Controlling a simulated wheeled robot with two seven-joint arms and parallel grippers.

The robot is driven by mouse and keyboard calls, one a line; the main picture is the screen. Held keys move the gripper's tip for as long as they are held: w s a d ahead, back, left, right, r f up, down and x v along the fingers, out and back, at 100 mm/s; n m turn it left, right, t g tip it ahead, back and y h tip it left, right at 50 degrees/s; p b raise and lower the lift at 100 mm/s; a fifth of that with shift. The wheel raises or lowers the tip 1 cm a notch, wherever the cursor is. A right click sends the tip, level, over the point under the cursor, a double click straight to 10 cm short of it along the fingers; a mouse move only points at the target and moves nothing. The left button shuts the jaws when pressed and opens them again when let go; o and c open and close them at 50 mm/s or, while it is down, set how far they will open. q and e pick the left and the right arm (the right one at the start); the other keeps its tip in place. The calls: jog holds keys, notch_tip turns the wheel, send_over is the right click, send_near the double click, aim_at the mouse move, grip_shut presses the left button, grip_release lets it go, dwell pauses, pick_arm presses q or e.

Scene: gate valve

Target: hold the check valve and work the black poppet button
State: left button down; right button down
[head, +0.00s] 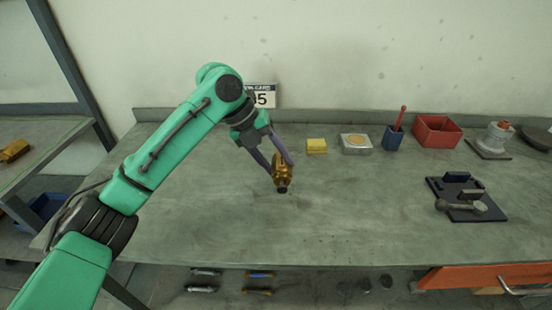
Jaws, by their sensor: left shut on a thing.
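The check valve (281,170) is a small brass-coloured body in the middle of the head view. Its black poppet button (283,189) shows at its lower end, pointing down toward the bench. My left gripper (277,167) comes in from the left and is shut on the valve, with one purple-grey finger on each side. I cannot tell whether the button touches the bench top. My right gripper is not in view.
On the workbench (200,225), a yellow block (316,146), a pale box (356,144), a blue cup (392,139) and a red bin (437,131) stand along the back. A black fixture (490,208) lies at right. The bench front is clear.

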pick_arm(q)
jog(key=shift+f+b, duration=1.7)
jog(key=shift+f, duration=2.2)
dwell(1.1)
